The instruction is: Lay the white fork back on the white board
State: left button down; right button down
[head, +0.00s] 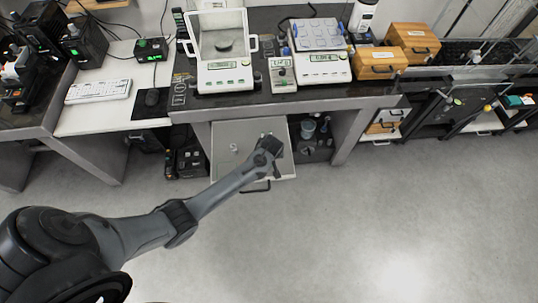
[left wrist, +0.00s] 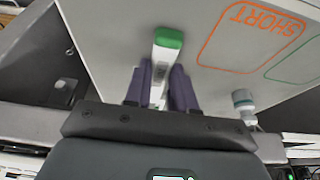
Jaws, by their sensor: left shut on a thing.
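My left gripper (head: 272,146) reaches over the pale board (head: 228,165) of a pulled-out drawer below the weighing table. In the left wrist view, its purple fingers (left wrist: 163,88) are shut on a slim white piece with a green end, which I take for the white fork (left wrist: 167,50). I cannot tell whether the fork touches the board. My right gripper is not in view.
Above the drawer, the table carries a balance with a glass shield (head: 224,75) and another balance (head: 322,68). Wooden boxes (head: 378,63) stand right. The floor in front is clear.

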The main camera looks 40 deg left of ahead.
pick_arm(q)
jog(key=shift+f, duration=0.15)
jog(key=c, duration=0.9)
grip_release()
jog(key=shift+c, duration=0.2)
jog(key=p+v, duration=0.4)
jog(key=v, duration=0.8)
jog(key=s+d+r+m+h, duration=0.1)
jog(key=s+d+r+m, duration=0.1)
jog(key=s, duration=0.5)
jog(key=s+d+r+m+h, duration=0.1)
jog(key=s+d+r+m, duration=0.2)
jog(key=s, duration=0.5)
jog(key=s+d+r+m+h, duration=0.1)
jog(key=s+d+r+m, duration=0.1)
jog(key=s+r+m, duration=0.2)
jog(key=s+m, duration=0.2)
jog(key=s, duration=0.1)
jog(key=shift+s+d+r+t, duration=0.25)
jog(key=shift+s+r+t, duration=0.05)
jog(key=shift+r+t, duration=0.1)
